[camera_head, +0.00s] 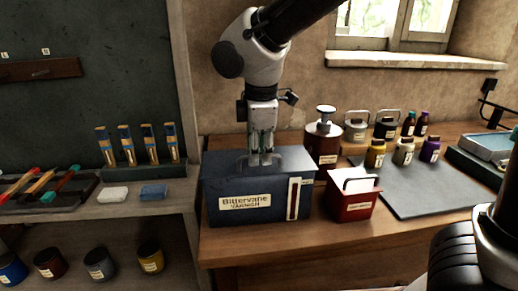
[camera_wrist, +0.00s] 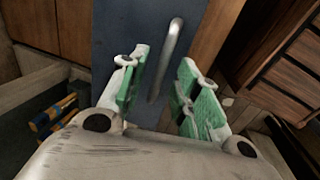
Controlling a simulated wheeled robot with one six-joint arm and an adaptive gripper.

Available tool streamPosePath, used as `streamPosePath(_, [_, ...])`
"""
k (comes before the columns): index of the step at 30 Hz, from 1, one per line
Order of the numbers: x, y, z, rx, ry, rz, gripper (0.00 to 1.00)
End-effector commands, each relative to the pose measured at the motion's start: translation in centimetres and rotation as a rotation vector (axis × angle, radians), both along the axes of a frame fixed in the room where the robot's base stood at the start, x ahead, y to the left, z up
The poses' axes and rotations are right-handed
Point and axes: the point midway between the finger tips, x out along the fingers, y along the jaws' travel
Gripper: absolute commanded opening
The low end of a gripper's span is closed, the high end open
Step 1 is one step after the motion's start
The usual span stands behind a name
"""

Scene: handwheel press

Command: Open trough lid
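The trough (camera_head: 215,204) is a dark blue box labelled "Bittervane Varnish", standing on the wooden bench. Its flat blue lid (camera_head: 297,158) lies shut on top and carries a metal bar handle (camera_head: 241,162). My gripper (camera_head: 262,160) points down at the lid, right at the handle. In the wrist view, my gripper (camera_wrist: 160,88) is open, with green-padded fingers spread on both sides of the grey handle (camera_wrist: 168,55). The fingers do not appear to touch it. The handle's near end is close to the gripper body. The dark blue lid (camera_wrist: 112,28) shows behind the fingers.
A grey mat (camera_head: 430,195) lies to the right. A shelf at the left holds brushes (camera_head: 140,145) and a blue block (camera_head: 153,192).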

Motion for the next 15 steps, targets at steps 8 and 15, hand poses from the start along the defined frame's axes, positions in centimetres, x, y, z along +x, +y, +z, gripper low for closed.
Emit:
streamPosePath(8, [-0.02,0.01,0.03,0.000,0.000,0.000,0.00])
streamPosePath(15, [0.02,0.00,0.05,0.000,0.002,0.000,0.00])
